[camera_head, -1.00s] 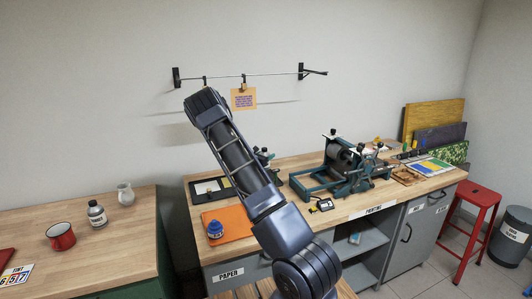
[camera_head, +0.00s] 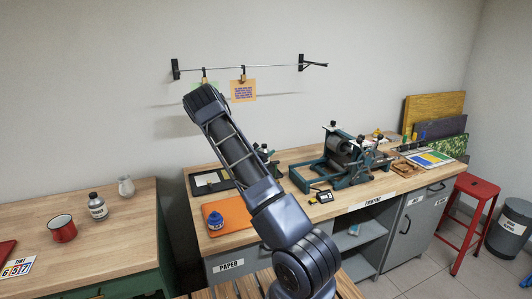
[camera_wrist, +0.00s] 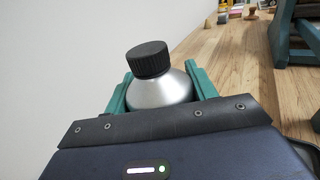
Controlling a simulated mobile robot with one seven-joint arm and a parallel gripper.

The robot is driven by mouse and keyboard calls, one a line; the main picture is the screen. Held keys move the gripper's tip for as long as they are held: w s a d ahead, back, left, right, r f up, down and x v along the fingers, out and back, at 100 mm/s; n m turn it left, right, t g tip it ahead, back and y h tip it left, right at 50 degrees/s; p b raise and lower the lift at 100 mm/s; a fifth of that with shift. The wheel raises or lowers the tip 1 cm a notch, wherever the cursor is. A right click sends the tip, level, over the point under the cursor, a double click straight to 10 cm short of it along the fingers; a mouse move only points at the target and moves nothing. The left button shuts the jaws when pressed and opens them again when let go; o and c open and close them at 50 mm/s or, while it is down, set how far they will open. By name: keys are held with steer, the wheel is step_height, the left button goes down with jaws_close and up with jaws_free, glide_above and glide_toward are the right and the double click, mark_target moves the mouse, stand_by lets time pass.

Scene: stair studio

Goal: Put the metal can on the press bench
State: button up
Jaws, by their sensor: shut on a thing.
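The metal can (camera_wrist: 158,80) is silver with a ribbed black cap. In the wrist view it stands between the two green fingers of my gripper (camera_wrist: 158,92), which is shut on it. The can's lower part is hidden behind the gripper body. In the head view my arm hides both gripper and can. The press bench (camera_head: 300,156) has a wooden top, also in the wrist view (camera_wrist: 236,58), and grey cabinets below. The wrist view does not show whether the can touches the top.
A teal press (camera_head: 345,162) stands mid-bench. An orange mat (camera_head: 238,228) with a blue jar (camera_head: 215,221) lies at the front left.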

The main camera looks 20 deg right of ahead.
steer(key=shift+f, duration=0.3)
steer(key=o, duration=1.4)
